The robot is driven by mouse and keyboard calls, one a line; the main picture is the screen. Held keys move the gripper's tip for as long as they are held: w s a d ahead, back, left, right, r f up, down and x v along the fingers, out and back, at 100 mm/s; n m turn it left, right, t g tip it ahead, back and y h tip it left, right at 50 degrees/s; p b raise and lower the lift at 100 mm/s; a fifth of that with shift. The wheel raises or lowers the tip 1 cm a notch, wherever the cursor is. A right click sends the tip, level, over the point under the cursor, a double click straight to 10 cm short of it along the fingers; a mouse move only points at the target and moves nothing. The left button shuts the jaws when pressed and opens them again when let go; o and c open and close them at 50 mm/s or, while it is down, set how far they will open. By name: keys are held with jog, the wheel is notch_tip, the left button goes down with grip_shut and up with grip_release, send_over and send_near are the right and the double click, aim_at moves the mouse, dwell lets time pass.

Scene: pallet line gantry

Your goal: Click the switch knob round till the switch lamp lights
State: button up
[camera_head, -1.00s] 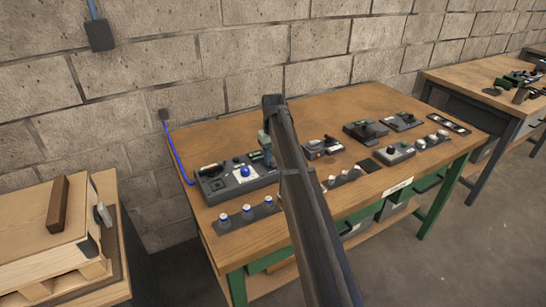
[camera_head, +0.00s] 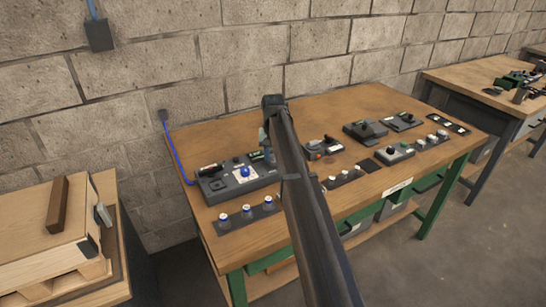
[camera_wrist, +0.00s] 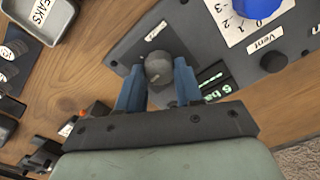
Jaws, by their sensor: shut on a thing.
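In the wrist view a round dark grey knob (camera_wrist: 158,66) stands on a dark grey panel (camera_wrist: 118,57) with a white label beside it that I cannot read. My gripper (camera_wrist: 159,78) has its two blue fingers shut on this knob, one on each side. In the head view the panel (camera_head: 212,190) lies at the left end of the bench, and my gripper (camera_head: 268,155) is at its right end, pointing down. My arm and gripper hide the knob there. I cannot make out a lit switch lamp in either view.
A blue knob (camera_wrist: 255,6) on a numbered white plate and a dark button (camera_wrist: 272,62) labelled Vent sit on the same panel. A green-lit display (camera_wrist: 216,86) is close to the right finger.

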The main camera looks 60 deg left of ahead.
aim_at(273, 159)
jog(key=shift+m, duration=0.4)
jog(key=o, duration=1)
jog(key=shift+o, duration=0.2)
notch_tip(273, 159, up, 14)
jog(key=shift+f, duration=0.1)
dwell(0.5)
